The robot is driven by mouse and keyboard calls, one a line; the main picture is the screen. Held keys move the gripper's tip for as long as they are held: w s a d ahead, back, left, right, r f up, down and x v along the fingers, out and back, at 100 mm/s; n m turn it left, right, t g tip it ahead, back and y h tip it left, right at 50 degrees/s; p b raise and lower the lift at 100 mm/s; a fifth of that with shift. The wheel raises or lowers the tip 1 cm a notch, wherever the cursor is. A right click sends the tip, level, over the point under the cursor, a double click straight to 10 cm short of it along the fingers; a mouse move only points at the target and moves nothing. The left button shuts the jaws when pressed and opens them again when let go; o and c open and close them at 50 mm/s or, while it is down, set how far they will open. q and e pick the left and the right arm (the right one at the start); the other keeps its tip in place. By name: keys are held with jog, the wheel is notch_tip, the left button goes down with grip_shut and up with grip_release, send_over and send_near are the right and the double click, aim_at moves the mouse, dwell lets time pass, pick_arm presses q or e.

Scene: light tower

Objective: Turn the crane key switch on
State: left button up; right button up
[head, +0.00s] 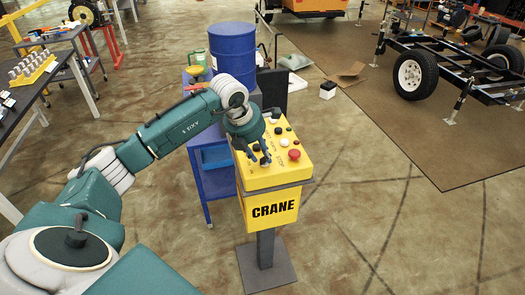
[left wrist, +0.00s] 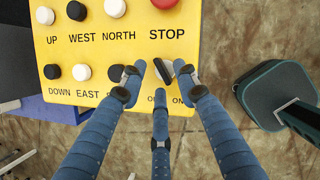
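The yellow crane control box (head: 268,208) stands on a grey post and base plate, with "CRANE" on its front. Its panel top (left wrist: 140,50) fills the upper left wrist view. The key switch (left wrist: 164,72) is a small dark and silver piece below the STOP label, above the partly hidden OFF and ON labels. It looks tilted. My left gripper (head: 250,152) is over the panel. In the left wrist view its blue fingers (left wrist: 161,75) are apart, with tips on both sides of the key. A gap shows on the left; contact on the right is unclear. My right gripper is not visible.
A red stop button (head: 294,154) and several black and white buttons (left wrist: 83,72) sit close to the fingers. A blue cart (head: 212,180) and blue barrel (head: 233,52) stand behind and left of the box. The floor right of the box is clear.

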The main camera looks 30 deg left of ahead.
pick_arm(q)
jog(key=shift+w+f, duration=0.2)
jog(key=shift+f, duration=0.45)
jog(key=shift+c, duration=1.3)
grip_shut()
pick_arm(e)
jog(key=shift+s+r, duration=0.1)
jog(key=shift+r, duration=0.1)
